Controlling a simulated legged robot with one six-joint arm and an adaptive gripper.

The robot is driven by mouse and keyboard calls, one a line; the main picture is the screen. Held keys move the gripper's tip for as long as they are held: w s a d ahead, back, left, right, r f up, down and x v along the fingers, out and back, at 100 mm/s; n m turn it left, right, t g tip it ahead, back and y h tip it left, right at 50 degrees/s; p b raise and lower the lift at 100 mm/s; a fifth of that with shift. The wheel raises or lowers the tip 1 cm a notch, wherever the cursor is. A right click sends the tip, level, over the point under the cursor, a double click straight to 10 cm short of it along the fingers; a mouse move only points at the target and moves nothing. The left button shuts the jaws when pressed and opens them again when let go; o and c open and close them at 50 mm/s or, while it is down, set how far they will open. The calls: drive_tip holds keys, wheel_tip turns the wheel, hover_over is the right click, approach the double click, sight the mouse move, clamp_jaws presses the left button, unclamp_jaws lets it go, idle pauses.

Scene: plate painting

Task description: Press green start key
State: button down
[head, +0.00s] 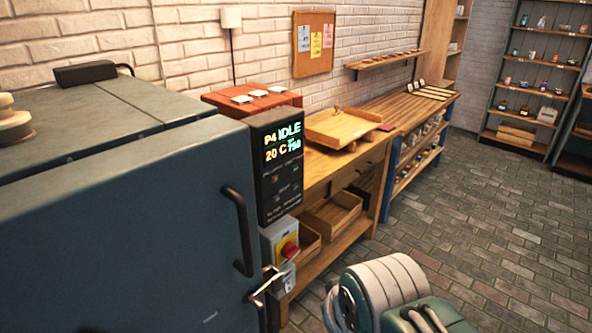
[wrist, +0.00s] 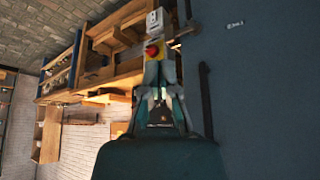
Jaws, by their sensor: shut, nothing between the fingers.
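The dark control panel (head: 280,205) stands at the right front edge of the blue-grey kiln. Its lit display (head: 283,146) reads "P4 IDLE" and "20 C". In the head view I see my arm but not the fingertips.
The kiln door (head: 120,240) has a dark handle (head: 240,230) left of the panel. The red knob (head: 289,251) sits below the panel, with a metal latch lower down. A wooden bench (head: 325,165) with a tray runs along the wall. The brick floor (head: 480,220) is clear.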

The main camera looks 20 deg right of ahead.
sight(295, 168)
idle(0.6)
drive_tip(key=w+d+r+n+t+h, duration=0.1)
drive_tip(key=w+d+t, duration=0.5)
drive_tip(key=w, duration=0.9)
drive_tip(key=w+d+n+t+h, duration=0.4)
drive_tip(key=w+d+n+t, duration=0.1)
drive_tip(key=w, duration=1)
drive_tip(key=shift+d+r+n+t, duration=0.35)
drive_tip(key=shift+d+t, duration=0.35)
drive_tip(key=shift+d, duration=0.15)
drive_tip(key=shift+w+a, duration=0.75)
drive_tip(key=shift+w, duration=0.5)
drive_tip(key=shift+w+a, duration=0.75)
drive_tip(key=shift+w, duration=0.55)
drive_tip(key=shift+w+a, duration=0.75)
drive_tip(key=shift+w, duration=0.5)
drive_tip(key=shift+w+a+r, duration=0.1)
drive_tip(key=shift+w+a, duration=0.05)
drive_tip(key=shift+w, duration=0.2)
